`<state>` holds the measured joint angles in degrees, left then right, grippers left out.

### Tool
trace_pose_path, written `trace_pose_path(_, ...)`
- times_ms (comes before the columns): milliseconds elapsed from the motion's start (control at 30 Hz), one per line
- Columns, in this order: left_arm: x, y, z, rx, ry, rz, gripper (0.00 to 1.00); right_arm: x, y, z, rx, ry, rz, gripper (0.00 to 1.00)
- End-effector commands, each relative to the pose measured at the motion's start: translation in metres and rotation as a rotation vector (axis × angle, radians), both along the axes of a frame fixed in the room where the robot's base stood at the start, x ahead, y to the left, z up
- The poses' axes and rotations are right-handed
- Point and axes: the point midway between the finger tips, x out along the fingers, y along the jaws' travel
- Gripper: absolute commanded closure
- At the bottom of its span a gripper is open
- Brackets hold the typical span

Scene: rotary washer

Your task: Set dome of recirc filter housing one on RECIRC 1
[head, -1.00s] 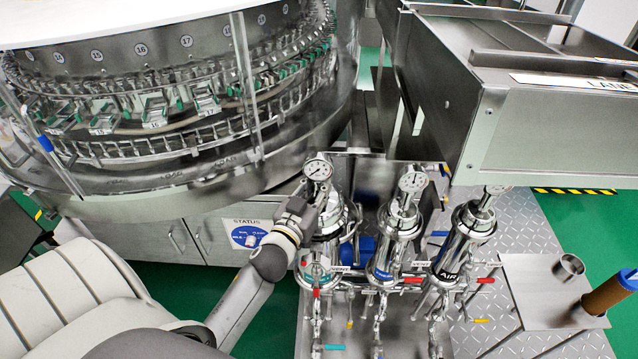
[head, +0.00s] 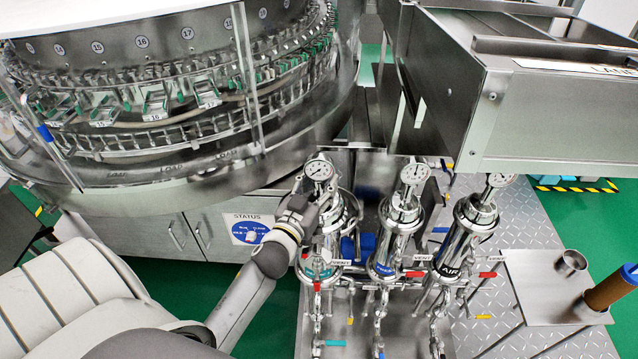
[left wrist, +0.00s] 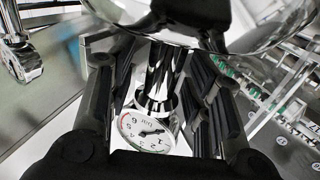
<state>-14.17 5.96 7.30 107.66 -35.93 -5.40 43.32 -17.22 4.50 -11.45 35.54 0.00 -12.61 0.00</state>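The dome (head: 337,212) of recirc filter housing one is a shiny steel cap with a round pressure gauge (head: 320,170) on top. It is in line above the leftmost housing (head: 318,268); whether it is fully seated is hidden. My left gripper (head: 303,203) is at the dome's top, just under the gauge. In the left wrist view the fingers stand on both sides of the steel neck (left wrist: 158,92), with the gauge face (left wrist: 146,132) nearest the camera. I cannot tell whether the pads touch the neck. My right gripper is not in view.
Two similar housings stand to the right, the middle one (head: 385,255) and the one marked AIR (head: 452,262), close beside. Small coloured valve handles crowd the front. The rotary washer (head: 200,160) is behind left. A steel side table (head: 545,285) with a brown cylinder (head: 608,292) is at right.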

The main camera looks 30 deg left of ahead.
Motion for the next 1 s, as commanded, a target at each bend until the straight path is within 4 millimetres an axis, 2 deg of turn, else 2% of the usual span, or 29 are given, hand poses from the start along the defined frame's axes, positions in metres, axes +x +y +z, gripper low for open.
trace_pose_path(367,-0.009,-0.001,-0.006,-0.003,0.011,0.002,0.54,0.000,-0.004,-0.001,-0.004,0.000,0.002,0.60)
trace_pose_path(800,-0.065,-0.010,-0.003,-0.003,0.006,0.001,0.54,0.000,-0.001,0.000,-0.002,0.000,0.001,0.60)
trace_pose_path(1000,-0.078,-0.012,-0.002,-0.002,0.004,0.001,0.54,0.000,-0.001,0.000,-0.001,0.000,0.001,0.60)
